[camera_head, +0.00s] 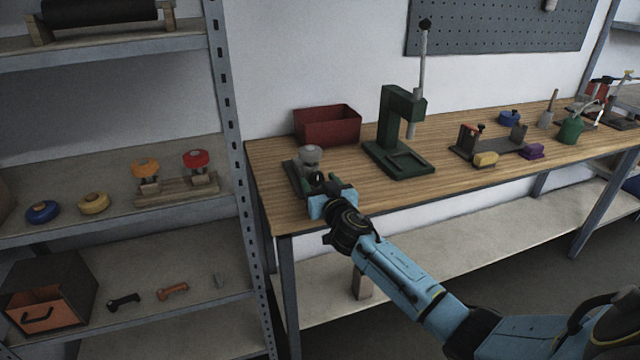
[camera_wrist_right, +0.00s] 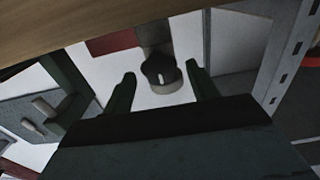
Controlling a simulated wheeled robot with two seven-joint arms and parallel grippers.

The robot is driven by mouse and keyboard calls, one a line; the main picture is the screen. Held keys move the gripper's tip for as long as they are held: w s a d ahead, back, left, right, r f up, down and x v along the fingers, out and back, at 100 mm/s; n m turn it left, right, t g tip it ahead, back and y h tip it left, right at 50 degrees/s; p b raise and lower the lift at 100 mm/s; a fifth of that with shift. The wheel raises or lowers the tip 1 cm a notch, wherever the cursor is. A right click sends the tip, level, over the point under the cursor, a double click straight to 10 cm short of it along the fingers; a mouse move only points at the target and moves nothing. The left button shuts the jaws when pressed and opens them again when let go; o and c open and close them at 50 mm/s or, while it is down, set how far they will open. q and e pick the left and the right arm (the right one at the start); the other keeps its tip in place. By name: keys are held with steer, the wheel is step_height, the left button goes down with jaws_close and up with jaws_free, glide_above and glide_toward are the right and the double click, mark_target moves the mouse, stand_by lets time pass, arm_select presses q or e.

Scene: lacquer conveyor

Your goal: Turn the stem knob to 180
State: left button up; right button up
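A grey stem knob (camera_head: 310,155) stands on a small dark base (camera_head: 292,174) at the left end of the workbench. My right gripper (camera_head: 321,182) is at this knob, on its near side. In the right wrist view its two dark fingers stand apart, and the knob (camera_wrist_right: 166,87) shows between and just beyond the fingertips. I cannot tell whether either finger touches it. A short pale mark shows on the knob's dark part; its angle reading cannot be made out. My left gripper is not in view.
A red bin (camera_head: 328,125) stands behind the knob. A green press (camera_head: 398,130) with an upright lever stands to its right. A metal shelf post (camera_head: 233,130) rises close to the bench's left end. Several small items lie farther right on the bench (camera_head: 264,160).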

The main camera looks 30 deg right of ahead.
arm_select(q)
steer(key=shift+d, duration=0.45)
arm_select(e)
steer(key=c, duration=0.9)
